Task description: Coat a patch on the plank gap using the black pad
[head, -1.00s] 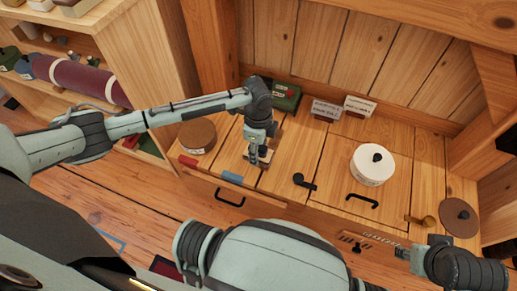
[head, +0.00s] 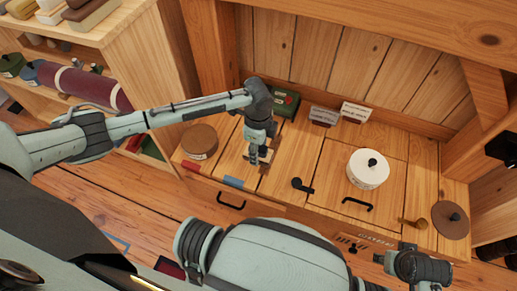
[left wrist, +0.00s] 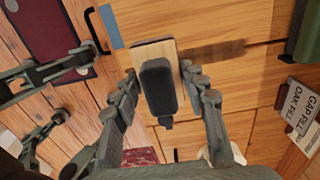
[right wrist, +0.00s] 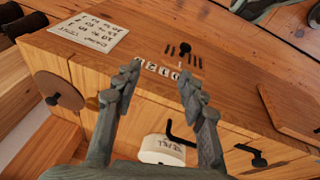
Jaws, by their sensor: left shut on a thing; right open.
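My left gripper (head: 262,158) is shut on the black pad tool, low over the planked bench top (head: 325,205). In the left wrist view the tool shows a black grip (left wrist: 158,92) over a pale wooden block (left wrist: 152,54). The gripper fingers (left wrist: 155,95) stand on both sides of the grip. A darker brown strip (left wrist: 212,52) crosses the planks beside the block; I cannot tell coating from shadow. The block's underside and any contact with the plank are hidden. My right gripper (head: 383,259) is open and empty by the bench's front right, also in its wrist view (right wrist: 157,88).
Black handles (head: 231,202) stick out. Shelves (head: 120,45) stand left.

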